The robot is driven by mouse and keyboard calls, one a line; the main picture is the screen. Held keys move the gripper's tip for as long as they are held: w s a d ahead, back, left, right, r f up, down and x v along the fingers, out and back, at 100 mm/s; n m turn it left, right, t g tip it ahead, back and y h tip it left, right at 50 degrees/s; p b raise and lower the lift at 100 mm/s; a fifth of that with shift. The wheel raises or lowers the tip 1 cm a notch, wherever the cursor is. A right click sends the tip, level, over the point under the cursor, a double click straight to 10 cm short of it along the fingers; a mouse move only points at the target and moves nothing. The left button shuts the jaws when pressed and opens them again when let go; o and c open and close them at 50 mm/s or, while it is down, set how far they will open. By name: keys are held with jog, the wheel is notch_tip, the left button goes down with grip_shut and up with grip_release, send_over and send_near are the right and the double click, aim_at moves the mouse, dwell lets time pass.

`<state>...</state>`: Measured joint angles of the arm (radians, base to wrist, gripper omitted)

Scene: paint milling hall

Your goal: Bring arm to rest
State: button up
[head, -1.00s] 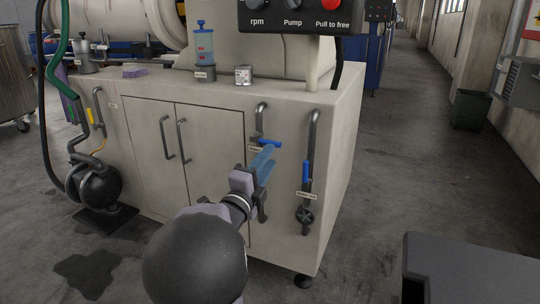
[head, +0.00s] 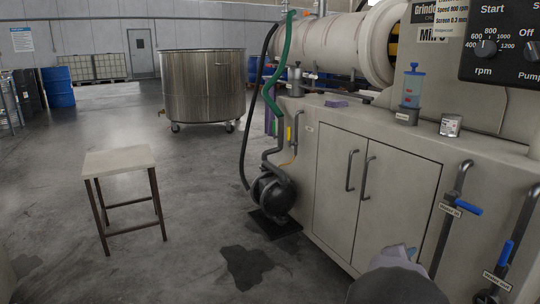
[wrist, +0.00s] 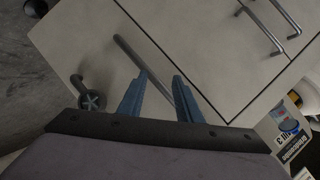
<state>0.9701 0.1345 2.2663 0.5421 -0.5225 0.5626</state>
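My gripper shows in the wrist view (wrist: 160,74) with its two blue fingers apart and nothing held between them. A grey pipe on the cabinet front shows behind the gap; I cannot judge its distance. In the head view my dark rounded arm part is at the bottom edge, in front of the cabinet (head: 335,200). Only a small pale piece shows beyond it, and the fingertips are not clear there. Two valves with blue levers, an upper one (head: 468,207) and a lower one (head: 506,252), are on pipes to the right of my arm.
The cabinet carries a blue-topped vessel (head: 412,85), a small tin (head: 450,125) and a purple cloth (head: 337,103). A black pump (head: 272,195) stands at its left foot. A stool (head: 118,160) and a steel tank (head: 203,85) stand on the open floor to the left.

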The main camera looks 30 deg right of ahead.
jog(key=a+f+n+y, duration=0.8)
jog(key=a+f+n, duration=0.1)
jog(key=a+f, duration=0.55)
jog(key=s+a+r+n+g+y+p, duration=0.1)
jog(key=s+a+n+g+y+p, duration=0.2)
jog(key=a, duration=0.6)
jog(key=s+a+r+n+g+y+p, duration=0.25)
jog(key=a+n, duration=0.25)
jog(key=a, duration=0.5)
jog(key=w+a+r+n+t+p, duration=0.1)
jog(key=w+a+r+n+p, duration=0.2)
jog(key=a+r+n+p, duration=0.8)
notch_tip(320, 180, up, 39)
jog(key=a+m+p, duration=0.2)
jog(key=a+p, duration=0.1)
jog(key=p, duration=3.5)
jog(key=shift+r+m+p, duration=0.15)
jog(key=shift+m+p, duration=0.2)
jog(key=shift+m, duration=0.05)
jog(key=shift+s+d+h, duration=0.1)
jog(key=shift+h, duration=0.15)
